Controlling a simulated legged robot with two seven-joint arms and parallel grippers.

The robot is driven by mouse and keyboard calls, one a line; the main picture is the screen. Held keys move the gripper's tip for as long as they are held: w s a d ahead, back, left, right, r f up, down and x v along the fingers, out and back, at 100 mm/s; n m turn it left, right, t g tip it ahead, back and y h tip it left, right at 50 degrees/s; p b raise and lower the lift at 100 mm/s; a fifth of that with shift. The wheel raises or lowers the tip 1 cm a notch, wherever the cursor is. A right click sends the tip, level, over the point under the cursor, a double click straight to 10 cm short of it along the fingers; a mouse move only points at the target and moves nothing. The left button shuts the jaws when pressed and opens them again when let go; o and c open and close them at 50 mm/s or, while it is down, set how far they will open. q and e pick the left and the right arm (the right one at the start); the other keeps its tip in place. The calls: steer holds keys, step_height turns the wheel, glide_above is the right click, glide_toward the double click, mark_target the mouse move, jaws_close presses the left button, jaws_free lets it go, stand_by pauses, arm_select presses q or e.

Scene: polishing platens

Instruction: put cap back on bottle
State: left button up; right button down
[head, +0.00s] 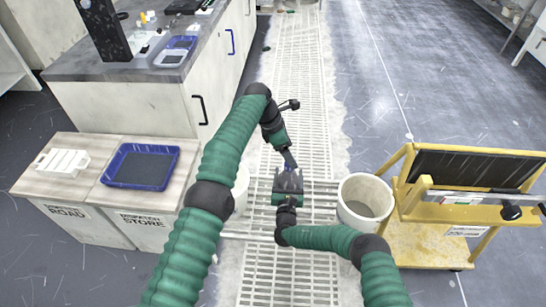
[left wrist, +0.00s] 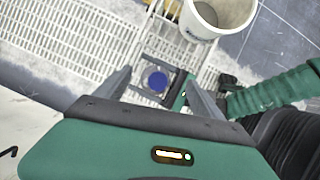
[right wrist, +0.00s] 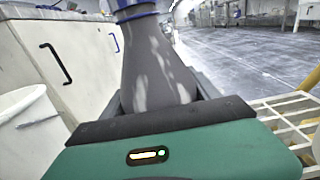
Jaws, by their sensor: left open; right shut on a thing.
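My right gripper (head: 288,190) is shut on a grey bottle, which stands up between its fingers over the floor grating. The round blue cap (left wrist: 157,82) shows from above in the left wrist view, at the bottle's top. Whether it is fully seated cannot be told. My left gripper (left wrist: 159,73) is open, pointing down above the bottle, its fingers on either side of the cap in the picture.
A white bucket (head: 366,203) stands right of the grippers, and another is partly hidden behind my left arm. A yellow cart (head: 430,235) is at the right. At the left are a blue tray (head: 140,167) and a white rack (head: 62,161) on low cabinets. A dark-topped counter (head: 110,70) stands behind.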

mark_target(289, 168)
arm_select(q)
step_height(289, 168, down, 4)
steer(key=shift+f, duration=0.1)
steer(key=shift+f+n, duration=0.1)
steer(key=shift+n, duration=0.3)
steer(key=shift+n+t, duration=0.4)
steer(key=shift+n, duration=0.9)
step_height(289, 168, up, 8)
steer(key=shift+f, duration=0.2)
arm_select(e)
step_height(289, 168, up, 2)
steer(key=shift+r+p, duration=0.25)
steer(key=shift+p, duration=0.95)
steer(key=shift+r+p, duration=0.85)
arm_select(q)
steer(key=s+a+r+m+g+y, duration=0.2)
steer(key=s+a+m+g, duration=0.1)
steer(key=s+a+m, duration=0.6)
steer(key=s+a+r+m+g+y, duration=0.2)
steer(key=s+a+m+g, duration=0.1)
steer(key=s+a+m, duration=0.6)
steer(key=s+m, duration=0.4)
steer(key=shift+s+a+r+m+g, duration=0.15)
steer(key=shift+s+r+m+g, duration=0.15)
steer(key=shift+m, duration=0.1)
arm_select(e)
steer(key=shift+c, duration=0.6)
jaws_free()
